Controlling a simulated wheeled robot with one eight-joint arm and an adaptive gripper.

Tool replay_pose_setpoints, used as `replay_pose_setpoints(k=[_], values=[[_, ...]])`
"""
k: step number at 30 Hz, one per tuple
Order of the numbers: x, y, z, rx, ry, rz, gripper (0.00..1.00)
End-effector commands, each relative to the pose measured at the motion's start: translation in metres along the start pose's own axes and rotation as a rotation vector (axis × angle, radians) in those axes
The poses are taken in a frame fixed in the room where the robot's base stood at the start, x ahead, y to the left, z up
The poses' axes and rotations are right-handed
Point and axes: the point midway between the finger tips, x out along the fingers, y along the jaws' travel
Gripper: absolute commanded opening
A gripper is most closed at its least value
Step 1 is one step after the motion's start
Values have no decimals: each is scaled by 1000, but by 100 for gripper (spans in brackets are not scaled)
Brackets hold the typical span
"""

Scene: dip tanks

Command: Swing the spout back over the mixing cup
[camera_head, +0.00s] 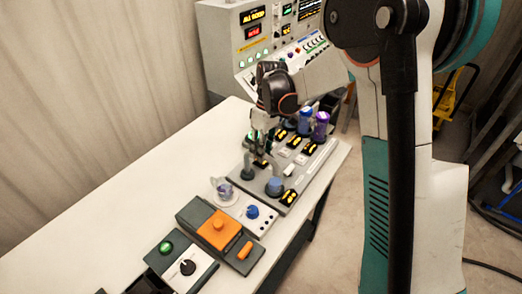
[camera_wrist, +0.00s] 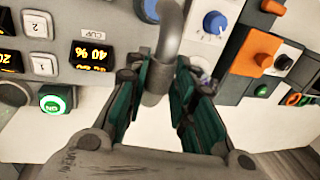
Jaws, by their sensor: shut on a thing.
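The spout (camera_wrist: 170,38) is a grey curved pipe, seen in the wrist view coming down between my fingers. My gripper (camera_wrist: 161,78) has its teal-padded fingers shut on the spout's lower end. In the head view, my gripper (camera_head: 262,140) is above the left end of the tank panel, and the spout is hard to make out there. The mixing cup (camera_head: 224,190) is a clear cup on a pale round base, just in front of and left of my gripper. In the wrist view the cup is mostly hidden behind my right finger.
A blue knob (camera_head: 252,211) is beside the cup. Nearer are an orange-topped box (camera_head: 218,230) and a box with a green button (camera_head: 166,248). Two purple-blue containers (camera_head: 320,124) stand at the panel's far end. The table left of the cup is clear.

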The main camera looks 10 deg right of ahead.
Motion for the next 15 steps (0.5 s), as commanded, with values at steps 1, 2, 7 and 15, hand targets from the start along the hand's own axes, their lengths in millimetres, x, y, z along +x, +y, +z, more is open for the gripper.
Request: replay_pose_setpoints(k=[1,2,7,15], values=[[-1,1,-1,-1,1,2,0],[-1,1,-1,-1,1,2,0],[-1,1,-1,-1,1,2,28],[-1,1,0,0,1,1,44]])
